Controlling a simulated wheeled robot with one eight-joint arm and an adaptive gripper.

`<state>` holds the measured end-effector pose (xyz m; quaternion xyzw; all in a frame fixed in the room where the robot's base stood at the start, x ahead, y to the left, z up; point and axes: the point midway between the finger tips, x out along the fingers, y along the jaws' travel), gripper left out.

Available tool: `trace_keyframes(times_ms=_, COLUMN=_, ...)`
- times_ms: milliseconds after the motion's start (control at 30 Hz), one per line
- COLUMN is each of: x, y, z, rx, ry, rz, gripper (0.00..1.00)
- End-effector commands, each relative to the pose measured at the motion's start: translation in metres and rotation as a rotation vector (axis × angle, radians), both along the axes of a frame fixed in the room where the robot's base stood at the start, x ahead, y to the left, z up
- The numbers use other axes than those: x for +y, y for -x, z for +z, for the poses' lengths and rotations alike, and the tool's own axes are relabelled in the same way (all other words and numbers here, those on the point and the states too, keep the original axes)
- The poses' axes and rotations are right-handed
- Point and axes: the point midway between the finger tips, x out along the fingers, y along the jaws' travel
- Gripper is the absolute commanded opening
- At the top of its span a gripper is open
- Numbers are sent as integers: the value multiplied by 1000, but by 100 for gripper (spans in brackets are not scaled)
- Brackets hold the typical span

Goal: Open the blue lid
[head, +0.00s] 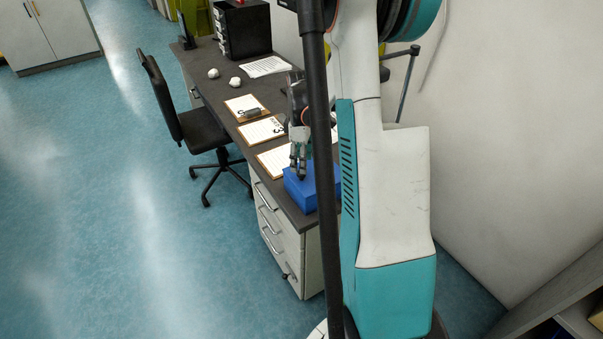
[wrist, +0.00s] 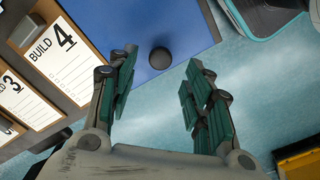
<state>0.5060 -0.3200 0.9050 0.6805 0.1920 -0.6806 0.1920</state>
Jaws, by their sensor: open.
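The blue lid (wrist: 172,22) fills the top middle of the wrist view, with a dark round knob (wrist: 160,58) near its edge. In the head view the blue box (head: 301,191) stands at the near end of the dark desk, partly hidden behind a black pole and my arm. My gripper (wrist: 157,88) is open, with its green-padded fingers apart and nothing between them. In the wrist view the knob lies just beyond the fingertips, roughly between them. In the head view my gripper (head: 298,174) is over the left part of the box. Whether it touches the lid is not clear.
Several clipboards lie on the desk (head: 217,88) beside the box; one reads "BUILD 4" (wrist: 52,62). Crumpled paper balls (head: 235,82) and a black drawer unit (head: 243,28) are farther back. An office chair (head: 205,128) stands left of the desk. The floor to the left is open.

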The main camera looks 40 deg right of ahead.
Motion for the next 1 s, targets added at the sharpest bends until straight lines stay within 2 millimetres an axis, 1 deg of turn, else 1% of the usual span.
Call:
trace_keyframes(times_ms=33, x=0, y=0, z=-12, rx=0, ry=0, rz=0, gripper=46)
trace_keyframes(times_ms=100, x=0, y=0, z=-23, rx=0, ry=0, rz=0, gripper=46)
trace_keyframes(times_ms=200, x=0, y=0, z=-34, rx=0, ry=0, rz=0, gripper=46)
trace_keyframes(times_ms=300, x=0, y=0, z=-41, rx=0, ry=0, rz=0, gripper=46)
trace_keyframes(times_ms=433, x=0, y=0, z=-45, rx=0, ry=0, rz=0, gripper=46)
trace_keyframes(times_ms=667, x=0, y=0, z=-45, rx=0, ry=0, rz=0, gripper=46)
trace_keyframes(times_ms=700, x=0, y=0, z=-45, rx=0, ry=0, rz=0, gripper=42)
trace_keyframes(times_ms=767, x=0, y=0, z=-45, rx=0, ry=0, rz=0, gripper=28)
trace_keyframes(times_ms=800, x=0, y=0, z=-45, rx=0, ry=0, rz=0, gripper=19)
trace_keyframes(times_ms=900, x=0, y=0, z=-45, rx=0, ry=0, rz=0, gripper=0)
trace_keyframes(times_ms=1000, x=0, y=0, z=-45, rx=0, ry=0, rz=0, gripper=0)
